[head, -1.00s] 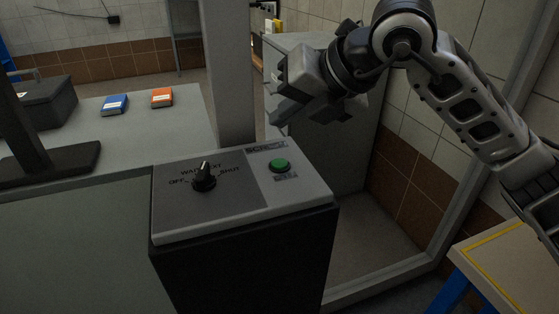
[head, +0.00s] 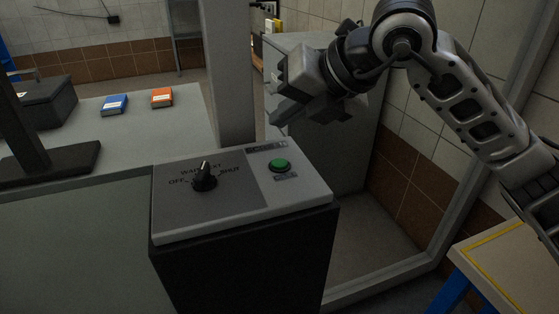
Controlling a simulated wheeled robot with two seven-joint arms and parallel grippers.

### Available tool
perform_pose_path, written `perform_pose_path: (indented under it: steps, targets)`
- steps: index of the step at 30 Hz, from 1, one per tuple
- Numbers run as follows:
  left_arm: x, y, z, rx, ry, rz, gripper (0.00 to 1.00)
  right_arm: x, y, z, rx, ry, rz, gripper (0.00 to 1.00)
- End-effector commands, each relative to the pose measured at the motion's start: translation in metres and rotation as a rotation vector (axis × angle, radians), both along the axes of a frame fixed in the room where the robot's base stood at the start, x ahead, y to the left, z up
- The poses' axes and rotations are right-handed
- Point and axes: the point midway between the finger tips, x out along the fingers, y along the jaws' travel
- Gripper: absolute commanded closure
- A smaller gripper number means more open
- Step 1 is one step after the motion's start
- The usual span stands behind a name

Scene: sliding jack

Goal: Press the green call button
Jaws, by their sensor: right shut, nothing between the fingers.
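The green call button (head: 281,165) sits on the right part of the grey control panel (head: 300,197), between two small label plates. A black rotary knob (head: 204,178) stands to its left, with lettering around it. My right gripper (head: 274,112) is shut and empty. It hangs in the air above and behind the button in the picture, apart from it, with its fingers pointing to the lower left. My left gripper is not in view.
A grey post (head: 229,80) rises just behind the panel. A counter at left holds a blue box (head: 114,104), an orange box (head: 162,97) and a dark case (head: 45,103). A table with a yellow line (head: 508,262) stands at lower right.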

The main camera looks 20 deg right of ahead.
Motion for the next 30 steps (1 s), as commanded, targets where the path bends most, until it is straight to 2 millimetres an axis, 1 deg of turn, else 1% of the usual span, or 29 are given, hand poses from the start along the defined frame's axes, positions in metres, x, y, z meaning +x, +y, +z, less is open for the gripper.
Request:
perform_pose_path:
  steps: [14,23,26,30]
  targets:
    - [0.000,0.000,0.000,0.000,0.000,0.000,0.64,0.000,0.000,0.000,0.000,0.000,0.000,1.00]
    - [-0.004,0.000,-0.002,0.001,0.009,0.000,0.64,0.000,0.000,0.001,-0.005,-0.004,0.006,1.00]
    - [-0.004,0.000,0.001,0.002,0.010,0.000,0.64,0.000,0.000,0.003,-0.038,-0.028,0.049,1.00]
    - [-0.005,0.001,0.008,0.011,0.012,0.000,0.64,0.001,-0.001,0.011,-0.156,-0.119,0.208,1.00]
